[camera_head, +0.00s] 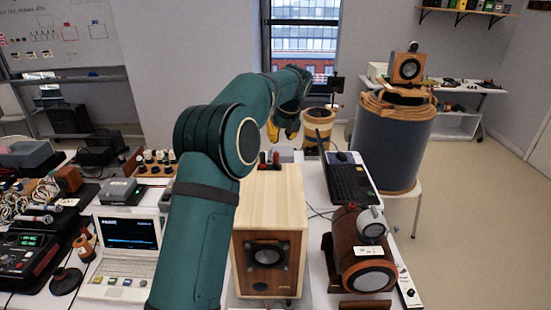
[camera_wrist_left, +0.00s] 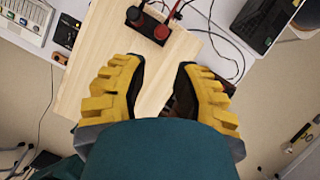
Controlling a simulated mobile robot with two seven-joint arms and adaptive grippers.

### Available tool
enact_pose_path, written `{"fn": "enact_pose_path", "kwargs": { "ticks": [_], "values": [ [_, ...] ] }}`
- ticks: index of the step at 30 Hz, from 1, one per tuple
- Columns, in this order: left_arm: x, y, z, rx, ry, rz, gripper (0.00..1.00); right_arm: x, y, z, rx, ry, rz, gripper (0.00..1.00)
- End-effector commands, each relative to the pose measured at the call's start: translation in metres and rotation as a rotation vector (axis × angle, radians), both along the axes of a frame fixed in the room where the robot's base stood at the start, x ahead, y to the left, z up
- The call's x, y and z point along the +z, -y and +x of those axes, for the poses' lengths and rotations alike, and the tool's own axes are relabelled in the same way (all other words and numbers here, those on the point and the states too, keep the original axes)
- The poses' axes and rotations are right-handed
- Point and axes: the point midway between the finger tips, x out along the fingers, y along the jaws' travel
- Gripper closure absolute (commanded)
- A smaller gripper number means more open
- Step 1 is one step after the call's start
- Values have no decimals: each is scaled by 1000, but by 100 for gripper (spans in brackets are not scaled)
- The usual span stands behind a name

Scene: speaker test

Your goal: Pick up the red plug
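The red plug (camera_head: 276,158) stands at the back edge of the pale wooden speaker box (camera_head: 270,195), beside a black plug (camera_head: 263,158). In the left wrist view the red plug (camera_wrist_left: 162,31) sits ahead of the fingertips, with the black plug (camera_wrist_left: 134,15) to its left. My left gripper (camera_head: 284,127) shows above and behind the box in the head view. Its yellow fingers are spread apart in the wrist view (camera_wrist_left: 160,70), with nothing held between them. The fingers are apart from the red plug. My right gripper is not in view.
A white laptop (camera_head: 128,245) stands left of the box and a black laptop (camera_head: 350,180) to its right. A round wooden speaker (camera_head: 360,255) stands at the front right. Dark cables (camera_wrist_left: 215,35) run beside the plugs. Left of my arm the table is crowded.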

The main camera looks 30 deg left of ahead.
Motion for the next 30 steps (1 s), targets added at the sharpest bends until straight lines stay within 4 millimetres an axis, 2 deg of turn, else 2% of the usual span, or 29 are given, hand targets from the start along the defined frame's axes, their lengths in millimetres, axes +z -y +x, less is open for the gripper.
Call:
{"fn": "enact_pose_path", "kwargs": {
  "ticks": [3,7,16,24,30],
  "values": [
    [-23,-8,5,1,-3,1,71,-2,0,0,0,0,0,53],
    [-39,-14,9,1,-2,0,71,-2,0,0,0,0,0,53],
    [-54,-20,14,1,-1,1,71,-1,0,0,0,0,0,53],
    [-88,-32,24,1,-2,2,71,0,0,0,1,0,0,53],
    [-97,-34,26,1,-3,-1,71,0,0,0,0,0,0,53]
  ]
}}
